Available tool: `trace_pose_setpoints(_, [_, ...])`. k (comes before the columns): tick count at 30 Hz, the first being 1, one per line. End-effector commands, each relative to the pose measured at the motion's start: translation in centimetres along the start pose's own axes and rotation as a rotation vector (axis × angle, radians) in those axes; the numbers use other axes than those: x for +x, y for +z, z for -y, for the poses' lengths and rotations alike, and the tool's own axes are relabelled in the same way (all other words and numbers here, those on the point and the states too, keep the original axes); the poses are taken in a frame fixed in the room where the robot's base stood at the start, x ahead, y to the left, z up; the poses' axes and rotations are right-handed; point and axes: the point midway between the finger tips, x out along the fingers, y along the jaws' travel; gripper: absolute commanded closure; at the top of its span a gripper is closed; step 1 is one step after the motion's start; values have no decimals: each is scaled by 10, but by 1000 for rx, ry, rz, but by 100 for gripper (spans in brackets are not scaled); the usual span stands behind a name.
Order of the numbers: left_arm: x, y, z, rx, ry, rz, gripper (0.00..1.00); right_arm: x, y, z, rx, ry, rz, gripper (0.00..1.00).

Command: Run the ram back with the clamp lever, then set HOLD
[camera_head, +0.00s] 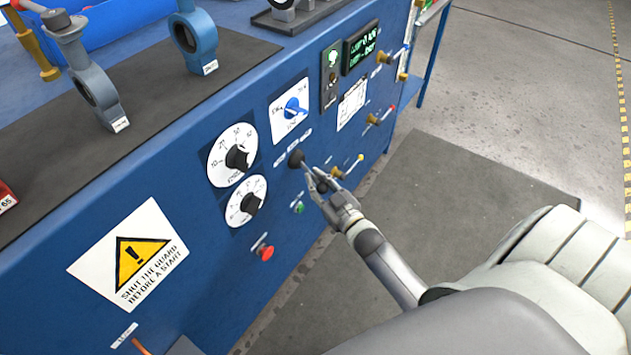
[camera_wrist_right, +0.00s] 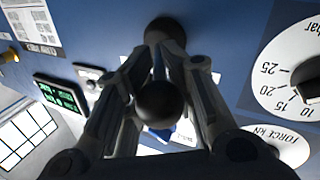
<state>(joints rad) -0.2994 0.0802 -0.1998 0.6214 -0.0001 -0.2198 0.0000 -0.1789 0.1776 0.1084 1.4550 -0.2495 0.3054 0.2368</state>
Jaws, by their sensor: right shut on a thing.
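The clamp lever, with a black ball knob (camera_wrist_right: 160,103) and a dark round boss (camera_head: 297,158), stands out from the blue panel. My right gripper (camera_head: 312,178) is at this lever in the head view. In the right wrist view its fingers (camera_wrist_right: 166,60) are shut on the lever's stem from both sides, between ball and panel. A selector with a blue knob (camera_head: 294,107) on a white plate sits above the lever; its labels are too small to read. A green-lit display (camera_head: 361,47) is at the upper right. My left gripper is not in view.
Two dials with black knobs (camera_head: 237,158) (camera_head: 248,204) lie left of the lever. A green button (camera_head: 298,207), a red button (camera_head: 265,252) and a brass-coloured handle (camera_head: 338,172) are near my right gripper. Valve bodies (camera_head: 97,92) stand on the bench top. The floor right of the bench is clear.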

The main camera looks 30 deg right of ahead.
Motion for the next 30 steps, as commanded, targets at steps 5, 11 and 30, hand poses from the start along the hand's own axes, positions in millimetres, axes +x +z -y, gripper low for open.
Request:
trace_pose_setpoints(5, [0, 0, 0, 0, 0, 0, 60, -2, 5, -7, -7, -81, -8, 100])
trace_pose_setpoints(11, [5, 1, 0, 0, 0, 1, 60, -1, 8, -14, -6, -171, -24, 100])
trace_pose_setpoints(30, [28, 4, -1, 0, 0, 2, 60, 3, 12, -32, 1, -389, -63, 100])
